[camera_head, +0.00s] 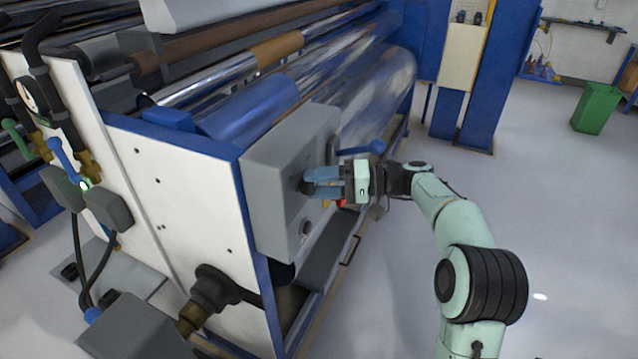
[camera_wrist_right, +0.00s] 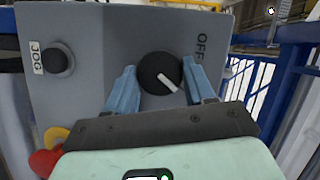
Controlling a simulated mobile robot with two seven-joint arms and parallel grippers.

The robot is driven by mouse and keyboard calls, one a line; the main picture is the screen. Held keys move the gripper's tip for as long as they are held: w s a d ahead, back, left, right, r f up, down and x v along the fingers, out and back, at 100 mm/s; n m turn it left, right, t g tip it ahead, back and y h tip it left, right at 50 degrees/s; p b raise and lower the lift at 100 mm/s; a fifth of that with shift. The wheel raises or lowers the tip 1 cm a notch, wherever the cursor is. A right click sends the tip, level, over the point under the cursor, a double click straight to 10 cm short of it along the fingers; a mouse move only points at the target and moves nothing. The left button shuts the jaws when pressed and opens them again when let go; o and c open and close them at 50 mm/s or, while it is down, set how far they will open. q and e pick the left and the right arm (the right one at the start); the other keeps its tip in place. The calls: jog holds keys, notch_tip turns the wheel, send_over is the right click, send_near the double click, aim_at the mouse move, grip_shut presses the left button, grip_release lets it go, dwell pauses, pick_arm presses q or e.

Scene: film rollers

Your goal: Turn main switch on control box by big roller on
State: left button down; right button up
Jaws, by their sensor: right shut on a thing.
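The grey control box (camera_head: 275,180) is mounted on the end of the machine by the big roller (camera_head: 378,95). Its main switch (camera_wrist_right: 155,72) is a round black knob with a white pointer bar, seen in the right wrist view. The bar is slanted, with its lower end to the right. The OFF label (camera_wrist_right: 201,45) is to the right of the knob. My right gripper (camera_head: 310,184) reaches the box face from the right, its blue fingers shut on either side of the knob. My left gripper is not in view.
A black button (camera_wrist_right: 57,60) beside a JOG label (camera_wrist_right: 37,58) and a red knob (camera_wrist_right: 45,162) on yellow are also on the box. A blue-ended lever (camera_head: 372,148) sticks out just above my right gripper. Open floor (camera_head: 545,220) lies to the right.

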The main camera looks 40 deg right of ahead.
jog(key=o, duration=1.1)
jog(key=shift+c, duration=0.2)
jog(key=v, duration=1.3)
jog(key=shift+d+b, duration=0.2)
jog(key=shift+b, duration=0.1)
jog(key=shift+s, duration=0.1)
